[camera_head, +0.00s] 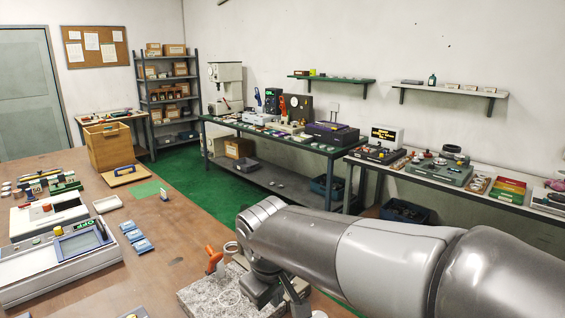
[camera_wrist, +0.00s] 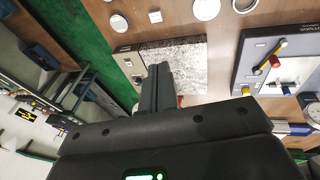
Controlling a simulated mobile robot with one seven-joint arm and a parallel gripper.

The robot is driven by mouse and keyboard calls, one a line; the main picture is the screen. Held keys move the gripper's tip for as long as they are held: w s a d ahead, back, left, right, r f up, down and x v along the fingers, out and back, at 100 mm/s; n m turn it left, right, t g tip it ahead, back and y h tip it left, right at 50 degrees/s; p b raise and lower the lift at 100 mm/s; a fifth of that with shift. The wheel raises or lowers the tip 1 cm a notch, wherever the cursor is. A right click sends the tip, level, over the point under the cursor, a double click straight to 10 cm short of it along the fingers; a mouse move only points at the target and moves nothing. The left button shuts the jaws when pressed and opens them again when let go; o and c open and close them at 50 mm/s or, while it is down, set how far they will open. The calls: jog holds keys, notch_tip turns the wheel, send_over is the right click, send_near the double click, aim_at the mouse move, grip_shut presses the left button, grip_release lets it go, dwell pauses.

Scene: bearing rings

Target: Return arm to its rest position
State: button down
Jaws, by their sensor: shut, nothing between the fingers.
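My arm (camera_head: 350,245) reaches in from the lower right of the head view. Its gripper (camera_head: 262,288) is over the near right edge of the brown workbench (camera_head: 165,235), beside a speckled granite plate (camera_head: 205,298). In the wrist view my gripper (camera_wrist: 160,70) has its fingers together with nothing between them, in front of the granite plate (camera_wrist: 188,55). The fingers hide part of the plate. From these views I cannot tell how high the fingertips are above it.
An orange-handled tool (camera_head: 214,262) and a pale ring (camera_head: 231,248) are close to my gripper. Panels, blue packets (camera_head: 138,240) and a wooden box (camera_head: 108,147) occupy the bench's left side.

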jog(key=s+d+m+t, duration=0.2)
jog(key=s+d+m, duration=0.7)
jog(key=d, duration=0.7)
jog(key=s, duration=0.3)
jog(key=shift+d+y, duration=0.25)
jog(key=shift+y, duration=0.05)
dwell(1.1)
